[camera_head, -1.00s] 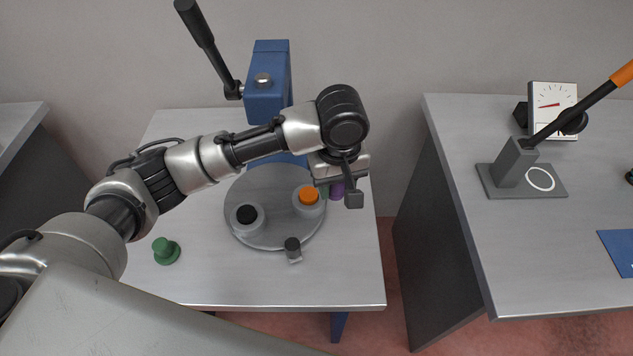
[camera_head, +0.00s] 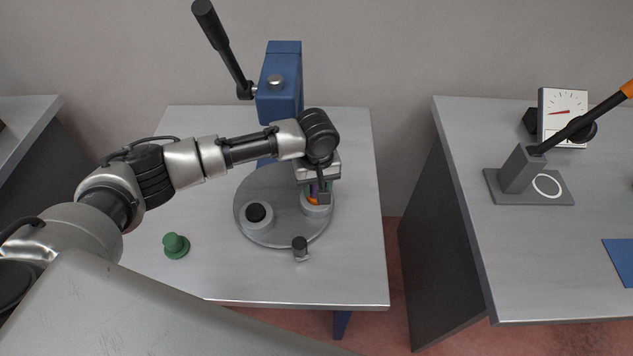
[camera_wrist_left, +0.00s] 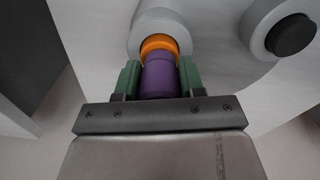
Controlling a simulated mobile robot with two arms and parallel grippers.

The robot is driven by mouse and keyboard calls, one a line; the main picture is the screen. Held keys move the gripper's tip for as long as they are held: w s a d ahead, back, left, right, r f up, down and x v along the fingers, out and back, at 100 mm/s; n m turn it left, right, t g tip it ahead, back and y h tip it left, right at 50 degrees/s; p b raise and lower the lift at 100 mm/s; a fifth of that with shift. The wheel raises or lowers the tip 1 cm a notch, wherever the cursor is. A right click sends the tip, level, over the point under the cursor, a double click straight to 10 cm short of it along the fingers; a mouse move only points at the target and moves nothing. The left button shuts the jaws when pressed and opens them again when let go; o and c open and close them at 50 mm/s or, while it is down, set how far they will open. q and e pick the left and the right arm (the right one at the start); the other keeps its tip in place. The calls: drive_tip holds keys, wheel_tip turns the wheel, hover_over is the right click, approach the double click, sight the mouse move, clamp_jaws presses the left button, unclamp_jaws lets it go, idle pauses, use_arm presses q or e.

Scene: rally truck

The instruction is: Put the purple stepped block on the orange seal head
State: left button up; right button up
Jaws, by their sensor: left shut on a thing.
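The purple stepped block (camera_wrist_left: 160,80) is between the green fingers of my left gripper (camera_wrist_left: 160,72), which is shut on it. The orange seal head (camera_wrist_left: 158,43) shows just beyond the block's far end in the left wrist view, in a round grey holder (camera_wrist_left: 152,22). In the head view my left gripper (camera_head: 318,190) is over this holder, and only a little of the orange seal head (camera_head: 312,200) shows beside it. The block is mostly hidden there. I cannot tell whether block and seal head touch.
The holder stands on a round grey plate (camera_head: 275,234), beside another holder with a black top (camera_head: 256,212). A small dark-topped peg (camera_head: 300,246) is at the plate's front edge. A green knob (camera_head: 175,245) stands front left. The blue press (camera_head: 281,90) rises behind.

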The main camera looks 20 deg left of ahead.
use_arm(q)
drive_tip(key=o, duration=1)
drive_tip(key=shift+r, duration=0.25)
wheel_tip(320, 180, up, 12)
drive_tip(key=shift+f+b, duration=0.15)
drive_tip(key=shift+b, duration=0.55)
